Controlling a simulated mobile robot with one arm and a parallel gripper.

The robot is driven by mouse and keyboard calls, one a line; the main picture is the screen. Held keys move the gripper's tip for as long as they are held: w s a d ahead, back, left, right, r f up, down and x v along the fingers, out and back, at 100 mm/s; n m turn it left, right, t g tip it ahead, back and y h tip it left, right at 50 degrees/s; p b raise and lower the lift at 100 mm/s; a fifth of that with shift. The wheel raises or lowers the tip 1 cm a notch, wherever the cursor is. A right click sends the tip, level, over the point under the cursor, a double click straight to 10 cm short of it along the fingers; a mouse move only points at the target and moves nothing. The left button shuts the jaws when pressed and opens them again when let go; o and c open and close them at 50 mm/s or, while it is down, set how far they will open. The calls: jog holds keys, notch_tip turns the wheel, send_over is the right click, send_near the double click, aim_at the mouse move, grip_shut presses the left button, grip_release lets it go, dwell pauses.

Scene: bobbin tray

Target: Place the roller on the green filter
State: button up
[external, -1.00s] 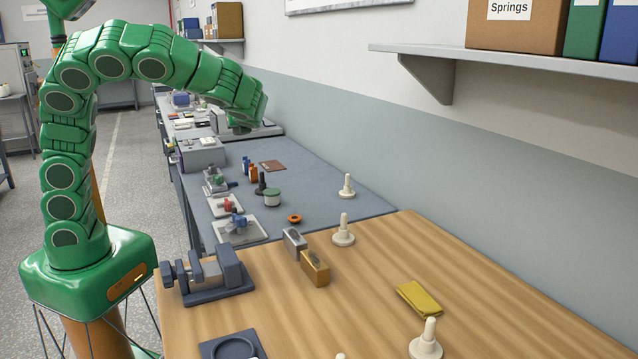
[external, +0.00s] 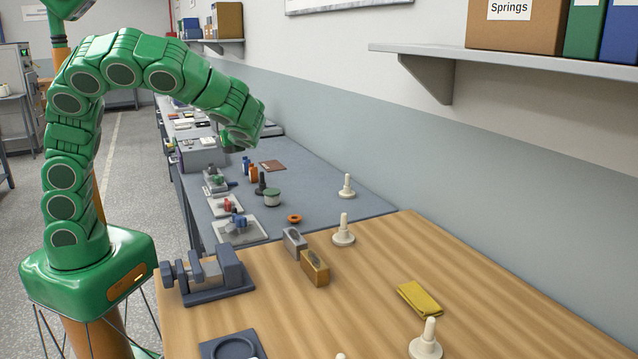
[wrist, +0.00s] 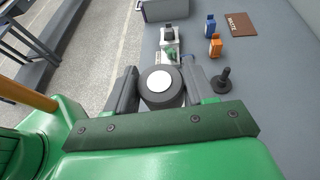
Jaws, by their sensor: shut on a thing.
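The roller (wrist: 162,88) is a dark grey cylinder with a pale round end. It sits between the two fingers of my gripper (wrist: 157,88) in the wrist view, and the gripper is shut on it. In the external view my gripper (external: 234,146) hangs over the far part of the grey bench, and the roller cannot be made out there. A short pale cylinder with a green top, which looks like the green filter (external: 272,197), stands on the grey bench, nearer the camera and right of my gripper. I cannot make the filter out in the wrist view.
A black knobbed piece (wrist: 222,79), orange bottle (wrist: 215,46) and blue bottle (wrist: 210,24) stand close to the filter's area. A brown mat (wrist: 240,23) lies beyond. Trayed fixtures (external: 229,205) line the bench's left edge. An orange ring (external: 294,218) and white peg (external: 346,187) stand right.

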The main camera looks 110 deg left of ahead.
aim_at(230, 152)
notch_tip(230, 152, down, 3)
jog(key=shift+f, duration=0.15)
jog(key=shift+a+f, duration=0.1)
jog(key=shift+f, duration=0.15)
jog(key=shift+w+a+f, duration=1.4)
jog(key=shift+a+f, duration=0.25)
jog(key=shift+a, duration=0.15)
jog(key=shift+w+a+f, duration=1.35)
jog(key=shift+a+f, duration=0.25)
jog(key=shift+a, duration=0.25)
jog(key=shift+w+a+f, duration=1.4)
jog(key=shift+a+f, duration=0.25)
jog(key=shift+a, duration=0.15)
notch_tip(230, 152, down, 3)
jog(key=shift+f, duration=0.15)
jog(key=o, duration=1.1)
jog(key=shift+c, duration=0.2)
